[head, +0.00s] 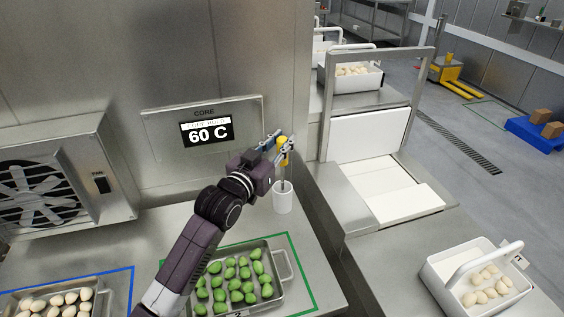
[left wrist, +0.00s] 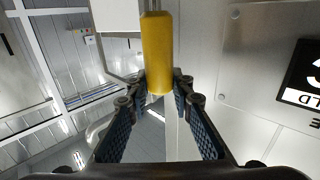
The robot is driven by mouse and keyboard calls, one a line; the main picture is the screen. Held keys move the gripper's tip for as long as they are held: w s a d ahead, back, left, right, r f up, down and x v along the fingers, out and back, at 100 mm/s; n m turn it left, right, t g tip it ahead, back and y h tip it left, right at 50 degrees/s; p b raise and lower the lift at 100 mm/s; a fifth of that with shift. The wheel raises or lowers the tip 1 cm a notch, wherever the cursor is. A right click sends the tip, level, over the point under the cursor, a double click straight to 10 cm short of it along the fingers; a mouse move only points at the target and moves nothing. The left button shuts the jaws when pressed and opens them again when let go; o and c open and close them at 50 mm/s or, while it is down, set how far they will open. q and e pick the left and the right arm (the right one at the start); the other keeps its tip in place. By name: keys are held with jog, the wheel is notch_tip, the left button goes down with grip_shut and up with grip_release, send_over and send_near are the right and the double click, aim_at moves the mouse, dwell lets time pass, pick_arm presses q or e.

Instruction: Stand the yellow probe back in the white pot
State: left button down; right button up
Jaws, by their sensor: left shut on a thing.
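The yellow probe (head: 282,141) is held upright in my left gripper (head: 277,145), above the white pot. Its yellow handle (left wrist: 157,45) stands between the two blue-padded fingers in the left wrist view, where my left gripper (left wrist: 158,90) is shut on it. The thin stem runs down from the gripper toward the mouth of the white pot (head: 283,201). I cannot tell for sure whether its tip is inside the pot or above it. The pot stands upright on the steel bench. My right gripper is not in view.
A tray of green filled pasta (head: 280,285) lies inside a green outline in front of the pot. A fan unit (head: 50,180) and a pale pasta tray (head: 95,305) are at the left. The CORE display (head: 206,131) reads 60 C. A conveyor (head: 385,195) lies to the right.

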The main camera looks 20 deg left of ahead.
aim_at(281, 166)
pick_arm(q)
notch_tip(281, 166, down, 6)
jog(key=shift+f, duration=0.4)
jog(key=shift+f, duration=0.15)
jog(key=c, duration=1.7)
grip_release()
jog(key=shift+r, duration=0.2)
jog(key=shift+s+f, duration=0.15)
jog(key=shift+s, duration=0.15)
jog(key=s, duration=0.3)
jog(key=s+a+b, duration=0.1)
jog(key=s, duration=0.3)
jog(key=s+a, duration=0.1)
jog(key=s, duration=0.3)
jog(key=shift+s+a+b, duration=0.1)
jog(key=shift+a+b, duration=0.05)
jog(key=shift+b, duration=0.2)
